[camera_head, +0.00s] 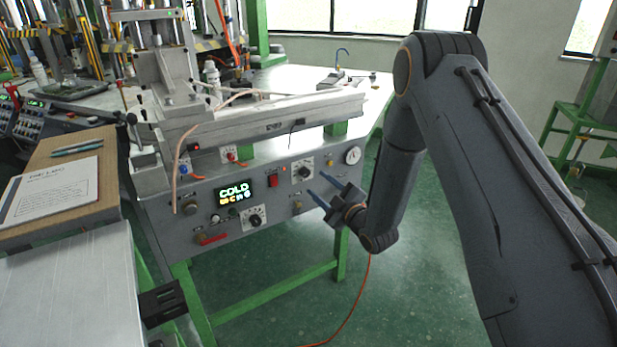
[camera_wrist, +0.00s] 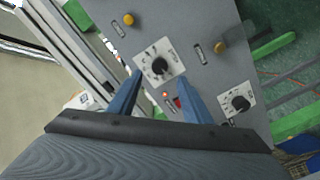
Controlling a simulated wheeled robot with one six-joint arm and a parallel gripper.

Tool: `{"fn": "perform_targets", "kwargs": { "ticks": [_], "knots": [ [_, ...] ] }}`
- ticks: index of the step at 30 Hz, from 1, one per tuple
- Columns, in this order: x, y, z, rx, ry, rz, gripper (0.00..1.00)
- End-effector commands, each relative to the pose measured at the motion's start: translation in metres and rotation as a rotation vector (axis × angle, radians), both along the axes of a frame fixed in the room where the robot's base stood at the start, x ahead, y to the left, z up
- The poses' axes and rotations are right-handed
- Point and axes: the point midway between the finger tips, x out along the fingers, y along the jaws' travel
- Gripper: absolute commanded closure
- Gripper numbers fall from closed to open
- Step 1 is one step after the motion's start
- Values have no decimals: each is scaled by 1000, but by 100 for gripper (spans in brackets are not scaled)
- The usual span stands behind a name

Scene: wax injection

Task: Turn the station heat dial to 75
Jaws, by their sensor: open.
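The station's grey front panel (camera_head: 275,212) carries two black dials on white scale plates. The upper dial (camera_head: 302,171) also shows in the wrist view (camera_wrist: 160,66), ahead of and between my fingertips. The lower dial (camera_head: 256,217) shows at the right of the wrist view (camera_wrist: 239,102). I cannot read their scales or tell which is the heat dial. A small display (camera_head: 234,196) reads COLD. My gripper (camera_head: 319,187), with blue fingers, is open and empty, in front of the panel by the upper dial; in the wrist view its fingers (camera_wrist: 159,81) appear apart from the dial.
A red switch (camera_head: 273,181) sits left of the upper dial, and yellow knobs (camera_head: 298,205) sit near it. A round gauge (camera_head: 352,155) is at the panel's upper right. A red handle (camera_head: 212,239) is at lower left.

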Motion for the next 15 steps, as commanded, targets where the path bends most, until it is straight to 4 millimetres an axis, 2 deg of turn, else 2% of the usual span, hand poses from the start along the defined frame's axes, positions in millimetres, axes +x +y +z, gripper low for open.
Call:
{"fn": "perform_targets", "kwargs": {
  "ticks": [9,15],
  "knots": [
    [38,27,2,1,-1,0,55],
    [55,38,1,0,1,-1,55]
  ]
}}
